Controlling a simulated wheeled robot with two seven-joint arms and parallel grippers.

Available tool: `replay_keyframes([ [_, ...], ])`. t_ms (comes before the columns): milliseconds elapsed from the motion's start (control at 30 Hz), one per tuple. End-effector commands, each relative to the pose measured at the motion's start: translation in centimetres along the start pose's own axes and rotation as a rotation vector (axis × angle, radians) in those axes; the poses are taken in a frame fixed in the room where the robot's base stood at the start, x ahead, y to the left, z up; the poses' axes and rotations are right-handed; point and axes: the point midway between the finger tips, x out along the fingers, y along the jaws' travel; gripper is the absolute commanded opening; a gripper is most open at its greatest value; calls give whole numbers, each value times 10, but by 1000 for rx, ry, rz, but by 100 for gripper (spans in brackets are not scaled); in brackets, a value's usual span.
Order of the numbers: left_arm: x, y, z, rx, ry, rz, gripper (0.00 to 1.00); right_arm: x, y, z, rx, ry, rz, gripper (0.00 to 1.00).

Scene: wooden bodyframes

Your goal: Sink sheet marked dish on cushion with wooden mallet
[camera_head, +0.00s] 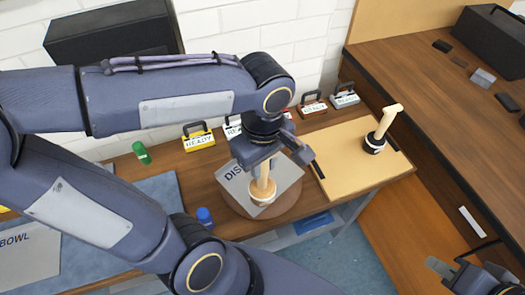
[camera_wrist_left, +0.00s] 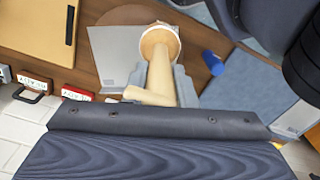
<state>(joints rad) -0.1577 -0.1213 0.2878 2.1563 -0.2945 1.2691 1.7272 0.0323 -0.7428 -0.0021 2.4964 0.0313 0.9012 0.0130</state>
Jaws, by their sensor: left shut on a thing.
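My left gripper (camera_head: 262,168) is shut on a pale wooden mallet (camera_head: 262,190), which also shows in the left wrist view (camera_wrist_left: 159,70). The mallet's rounded head points down over the grey sheet (camera_head: 289,180) marked "DIS", the rest of the word being hidden. The sheet lies on the round brown cushion (camera_head: 285,207) and also shows in the wrist view (camera_wrist_left: 113,55). I cannot tell whether the head touches the sheet. My right gripper (camera_head: 462,262) is at the lower right, partly cut off, empty, its fingers apart.
A second mallet with a dark band (camera_head: 374,143) stands on a tan board (camera_head: 345,165) at the right. Several labelled tags with handles, one yellow (camera_head: 198,138), line the wall. A sheet marked "BOWL" (camera_head: 30,260) lies far left.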

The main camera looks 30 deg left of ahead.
Motion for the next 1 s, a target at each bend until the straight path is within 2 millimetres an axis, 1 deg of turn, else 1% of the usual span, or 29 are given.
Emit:
replay_keyframes([
  [33,7,0,0,0,0,1,1,6,3,3,0,0,0,24],
  [300,7,1,0,0,0,1,1,6,3,3,0,0,0,24],
  [367,6,1,-1,0,0,1,1,5,2,3,0,0,0,24],
  [433,-1,4,-4,-1,-2,2,1,0,0,0,0,0,0,24],
  [533,-21,16,-17,-3,-5,2,1,-17,-8,-8,0,0,0,24],
  [600,-37,27,-30,-5,-8,3,1,-31,-14,-16,0,0,0,24],
  [733,-57,44,-55,-5,-5,1,1,-50,-23,-25,0,1,0,24],
  [800,-63,49,-65,-3,-3,1,1,-55,-25,-28,0,0,0,24],
  [867,-63,52,-71,-3,-1,0,1,-56,-26,-29,0,0,0,24],
  [1000,-54,54,-75,0,1,1,1,-50,-23,-25,0,0,0,24],
])
